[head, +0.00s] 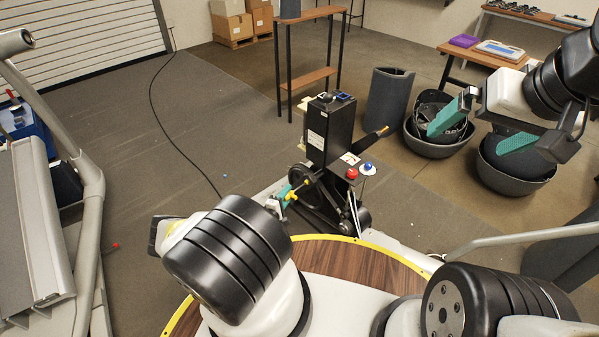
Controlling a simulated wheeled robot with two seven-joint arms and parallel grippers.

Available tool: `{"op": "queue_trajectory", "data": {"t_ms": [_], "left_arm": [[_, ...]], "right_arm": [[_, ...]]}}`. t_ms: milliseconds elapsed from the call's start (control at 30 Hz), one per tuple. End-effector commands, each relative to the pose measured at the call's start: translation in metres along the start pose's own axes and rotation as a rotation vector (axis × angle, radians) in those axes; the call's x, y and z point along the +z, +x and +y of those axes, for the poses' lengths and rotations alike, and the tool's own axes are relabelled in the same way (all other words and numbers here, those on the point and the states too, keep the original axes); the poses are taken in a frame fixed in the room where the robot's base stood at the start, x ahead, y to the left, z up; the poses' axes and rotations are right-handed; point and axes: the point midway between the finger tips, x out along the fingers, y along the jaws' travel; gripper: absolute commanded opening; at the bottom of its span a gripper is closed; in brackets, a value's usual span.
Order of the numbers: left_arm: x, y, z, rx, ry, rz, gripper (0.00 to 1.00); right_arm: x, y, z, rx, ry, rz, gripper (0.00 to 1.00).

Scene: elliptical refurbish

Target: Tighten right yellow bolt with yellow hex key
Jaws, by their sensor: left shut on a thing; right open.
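My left gripper (290,197), with teal fingers, is low beside the black elliptical machine (330,135), partly hidden behind my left arm. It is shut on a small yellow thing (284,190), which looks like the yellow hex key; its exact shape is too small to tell. The hex key is near the left side of the machine's lower part. The right yellow bolt cannot be made out. My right gripper (463,137) is raised at the right, its teal fingers wide apart and empty, away from the machine.
A red knob (352,174) and a blue knob (368,167) are on the machine's right side. Grey bins (440,146) stand at the right. A tall narrow stand (312,77) is behind the machine. A grey frame (88,200) is at the left.

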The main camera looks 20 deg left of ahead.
Motion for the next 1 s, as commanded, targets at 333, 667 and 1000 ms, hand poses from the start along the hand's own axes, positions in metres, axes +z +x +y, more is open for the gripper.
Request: {"op": "queue_trajectory", "data": {"t_ms": [333,667,1000], "left_arm": [[-0.003,-0.005,0.000,-0.002,-0.001,0.000,0.00],[-0.005,-0.012,0.000,-0.002,-0.001,0.000,0.00],[-0.005,-0.013,0.000,-0.001,-0.002,0.000,0.00]], "right_arm": [[0.000,0.000,0.000,0.000,0.000,0.000,1.00],[0.000,0.000,0.000,0.000,0.000,0.000,1.00],[0.000,0.000,0.000,0.000,0.000,0.000,1.00]]}}
